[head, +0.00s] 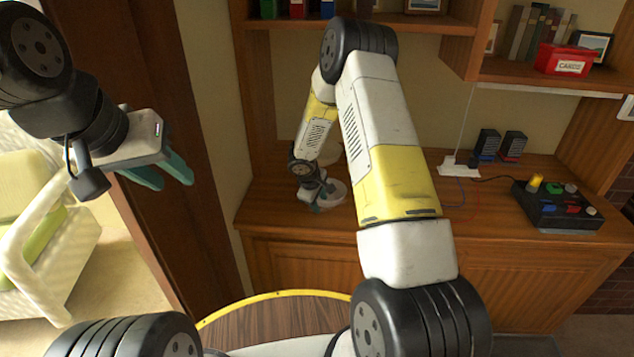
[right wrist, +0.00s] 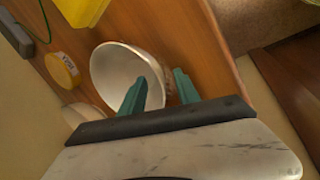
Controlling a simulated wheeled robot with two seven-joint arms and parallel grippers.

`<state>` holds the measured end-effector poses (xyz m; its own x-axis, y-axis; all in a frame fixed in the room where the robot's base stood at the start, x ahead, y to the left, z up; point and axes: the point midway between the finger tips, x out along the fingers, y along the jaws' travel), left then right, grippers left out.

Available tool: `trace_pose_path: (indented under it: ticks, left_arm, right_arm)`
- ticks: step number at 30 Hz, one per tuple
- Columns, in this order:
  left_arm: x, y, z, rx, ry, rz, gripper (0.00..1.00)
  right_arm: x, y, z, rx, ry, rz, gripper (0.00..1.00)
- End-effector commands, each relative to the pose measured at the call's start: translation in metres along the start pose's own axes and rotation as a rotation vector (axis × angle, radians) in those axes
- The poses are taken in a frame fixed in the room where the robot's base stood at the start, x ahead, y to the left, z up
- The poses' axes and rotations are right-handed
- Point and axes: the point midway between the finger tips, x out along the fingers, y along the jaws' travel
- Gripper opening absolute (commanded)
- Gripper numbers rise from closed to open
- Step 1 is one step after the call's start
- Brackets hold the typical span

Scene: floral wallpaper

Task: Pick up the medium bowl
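A white bowl (right wrist: 112,72) sits on the wooden counter in the right wrist view; in the head view it shows (head: 333,194) partly behind my right gripper (head: 318,203). In the right wrist view my right gripper (right wrist: 158,88) has its teal fingers apart. One finger reaches into the bowl's opening and the other is outside, so the rim lies between them. I cannot tell whether either finger touches it. A second pale bowl-like thing (right wrist: 82,113) is partly hidden beside it. Which is the medium bowl is not certain. My left gripper (head: 162,172) is open and empty, away from the counter.
A yellow round labelled item (right wrist: 62,70) lies near the bowl. The counter (head: 280,208) also holds a black control box (head: 555,207) and small dark speakers (head: 500,144) at the right. A shelf (head: 540,75) hangs above. A wooden post stands left of the counter.

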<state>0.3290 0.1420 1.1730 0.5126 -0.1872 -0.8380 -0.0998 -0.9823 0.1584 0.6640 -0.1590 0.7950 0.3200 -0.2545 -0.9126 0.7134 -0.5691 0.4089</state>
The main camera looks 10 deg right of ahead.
Motion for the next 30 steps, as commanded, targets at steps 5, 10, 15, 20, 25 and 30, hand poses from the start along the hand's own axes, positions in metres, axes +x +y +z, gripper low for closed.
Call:
trace_pose_path:
  ticks: [5,10,15,20,25,30]
  left_arm:
    - [0.0000,0.0000,0.0000,0.000,0.000,0.000,0.36]
    - [-0.0001,0.0000,-0.0001,0.000,0.000,0.000,0.36]
    - [-0.0001,0.0000,-0.0001,0.000,0.000,0.000,0.36]
    - [0.0000,0.0000,0.0000,0.000,0.000,0.000,0.36]
    - [0.0000,0.0000,-0.0001,0.000,0.000,0.000,0.36]
    - [0.0000,0.0000,0.0000,0.000,0.000,0.000,0.36]
  right_arm:
    - [0.0022,0.0001,-0.0001,0.000,0.000,0.000,0.38]
    - [0.0020,0.0000,0.0000,0.000,0.000,0.000,0.19]
    - [0.0019,0.0000,0.0000,0.000,0.000,0.000,0.00]
    - [0.0019,-0.0003,0.0001,0.000,0.000,0.000,0.00]
    - [0.0021,-0.0007,0.0001,0.000,0.000,-0.001,0.00]
    - [0.0023,-0.0011,0.0002,0.000,0.000,-0.002,0.00]
